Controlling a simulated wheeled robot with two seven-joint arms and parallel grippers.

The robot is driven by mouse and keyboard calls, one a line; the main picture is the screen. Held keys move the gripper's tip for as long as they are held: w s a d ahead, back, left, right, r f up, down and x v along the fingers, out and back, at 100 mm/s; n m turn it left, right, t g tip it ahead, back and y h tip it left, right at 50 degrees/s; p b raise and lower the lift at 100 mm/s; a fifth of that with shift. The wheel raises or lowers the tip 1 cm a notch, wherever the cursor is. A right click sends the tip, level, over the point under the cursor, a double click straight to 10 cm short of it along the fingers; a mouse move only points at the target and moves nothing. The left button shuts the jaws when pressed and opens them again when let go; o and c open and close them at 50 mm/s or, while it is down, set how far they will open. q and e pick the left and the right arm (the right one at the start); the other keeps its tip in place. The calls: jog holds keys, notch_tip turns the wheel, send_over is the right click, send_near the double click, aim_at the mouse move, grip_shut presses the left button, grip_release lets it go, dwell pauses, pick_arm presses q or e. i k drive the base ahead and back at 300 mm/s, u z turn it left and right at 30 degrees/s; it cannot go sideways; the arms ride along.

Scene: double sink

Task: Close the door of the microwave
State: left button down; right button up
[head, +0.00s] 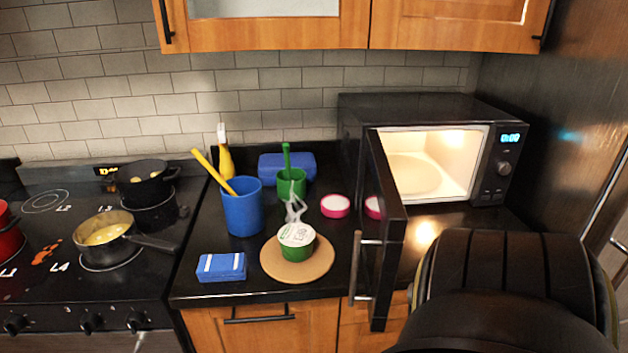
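The black microwave (420,108) stands at the right end of the counter against the wall. Its door (384,235) is open and swung out toward me, seen nearly edge-on, with a metal handle (364,268) on its left face. The inside (436,160) is lit and shows a turntable plate and no food. A large black rounded part of my own arm fills the lower right, in front of the counter and right of the door. Neither gripper's fingers can be seen.
A green cup (297,248) sits on a round board (268,262) left of the door. A stove with pots (107,238) is at left. A dark tall panel (570,130) bounds the right.

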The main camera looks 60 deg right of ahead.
aim_at(383, 217)
jog(key=u, duration=0.1)
jog(key=i, duration=0.55)
jog(key=z, duration=2.85)
